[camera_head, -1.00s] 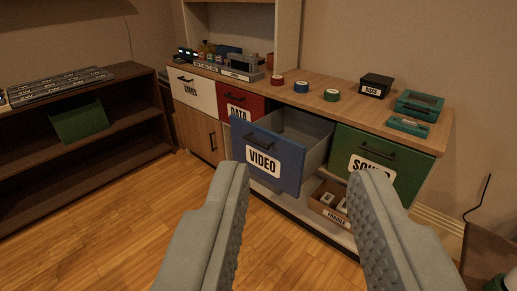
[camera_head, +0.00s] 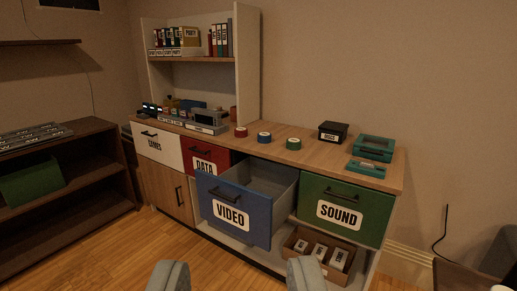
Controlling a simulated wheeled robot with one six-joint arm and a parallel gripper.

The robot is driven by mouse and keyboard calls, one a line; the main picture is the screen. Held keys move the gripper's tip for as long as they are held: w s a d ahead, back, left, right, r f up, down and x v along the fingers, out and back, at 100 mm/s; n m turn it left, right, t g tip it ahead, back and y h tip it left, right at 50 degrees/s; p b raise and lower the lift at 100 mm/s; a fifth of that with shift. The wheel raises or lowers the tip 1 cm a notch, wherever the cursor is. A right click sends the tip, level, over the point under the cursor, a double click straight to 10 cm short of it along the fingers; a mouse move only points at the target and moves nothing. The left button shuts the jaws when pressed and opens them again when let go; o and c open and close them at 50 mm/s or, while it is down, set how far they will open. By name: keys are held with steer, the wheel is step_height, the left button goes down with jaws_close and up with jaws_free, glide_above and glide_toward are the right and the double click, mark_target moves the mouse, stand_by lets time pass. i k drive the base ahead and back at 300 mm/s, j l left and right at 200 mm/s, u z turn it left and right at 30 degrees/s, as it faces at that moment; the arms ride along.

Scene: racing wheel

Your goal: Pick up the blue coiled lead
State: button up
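I cannot make out a blue coiled lead in this view. A small blue roll (camera_head: 264,137) stands on the wooden counter between a red roll (camera_head: 241,132) and a green roll (camera_head: 294,143); it looks like tape. The blue VIDEO drawer (camera_head: 233,213) is pulled open; its visible inside looks empty, and its floor near the front is hidden. My gripper (camera_head: 237,276) is open and empty, its two fingertips wide apart at the bottom edge, in front of and below the drawer.
The cabinet (camera_head: 333,148) also has closed TAPES (camera_head: 158,143), DATA (camera_head: 205,158) and green SOUND (camera_head: 340,212) drawers. A box of labelled items (camera_head: 318,249) sits on the shelf below. A dark shelf unit (camera_head: 100,170) stands left. Wooden floor (camera_head: 95,257) is clear between.

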mark_target(263, 137)
steer(key=i+l, duration=0.15)
steer(key=i, duration=0.6)
steer(key=i+l, duration=0.15)
steer(key=i, duration=0.6)
steer(key=i+l, duration=0.15)
steer(key=i, duration=0.6)
